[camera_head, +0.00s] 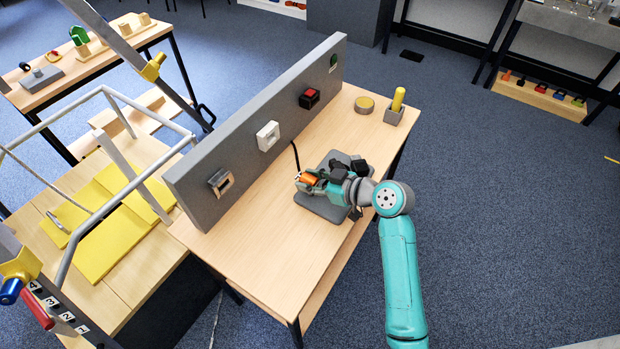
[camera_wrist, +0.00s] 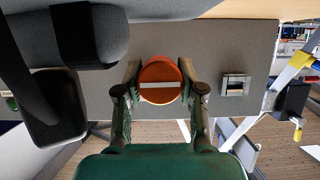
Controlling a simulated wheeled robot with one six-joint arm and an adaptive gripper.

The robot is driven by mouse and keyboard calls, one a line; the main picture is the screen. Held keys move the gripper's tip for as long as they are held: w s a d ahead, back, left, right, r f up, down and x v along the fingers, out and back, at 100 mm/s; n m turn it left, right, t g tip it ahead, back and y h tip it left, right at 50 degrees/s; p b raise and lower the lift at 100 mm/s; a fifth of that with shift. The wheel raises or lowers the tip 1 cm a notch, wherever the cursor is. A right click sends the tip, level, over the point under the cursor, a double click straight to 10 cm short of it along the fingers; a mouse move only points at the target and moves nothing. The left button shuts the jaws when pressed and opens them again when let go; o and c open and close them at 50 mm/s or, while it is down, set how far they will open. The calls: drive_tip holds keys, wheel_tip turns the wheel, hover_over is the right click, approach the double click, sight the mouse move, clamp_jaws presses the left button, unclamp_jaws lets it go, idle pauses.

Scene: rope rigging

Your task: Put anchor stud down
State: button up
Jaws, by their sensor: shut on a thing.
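The anchor stud, which I take to be the orange round piece (camera_head: 311,178), is held between the fingers of my gripper (camera_head: 306,182) above the wooden bench (camera_head: 280,235). In the wrist view the orange piece (camera_wrist: 160,70) shows a round face with a pale bar across it. Both fingers of my gripper (camera_wrist: 160,92) close on its sides. A grey flat base (camera_head: 322,208) lies on the bench beneath my gripper, partly hidden by it. I cannot tell whether the stud touches anything below.
A grey upright panel (camera_head: 240,145) along the bench carries a metal bracket (camera_head: 221,182), a white block (camera_head: 268,136) and a red-and-black block (camera_head: 309,98). A thin black rod (camera_head: 296,155) stands near my gripper. A yellow disc (camera_head: 364,105) and a yellow peg (camera_head: 398,99) are farther back. The bench's near end is clear.

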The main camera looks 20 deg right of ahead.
drive_tip(key=shift+f, duration=0.3)
drive_tip(key=o, duration=0.9)
drive_tip(key=shift+r, duration=0.25)
drive_tip(key=v, duration=1.2)
drive_tip(key=shift+r, duration=0.4)
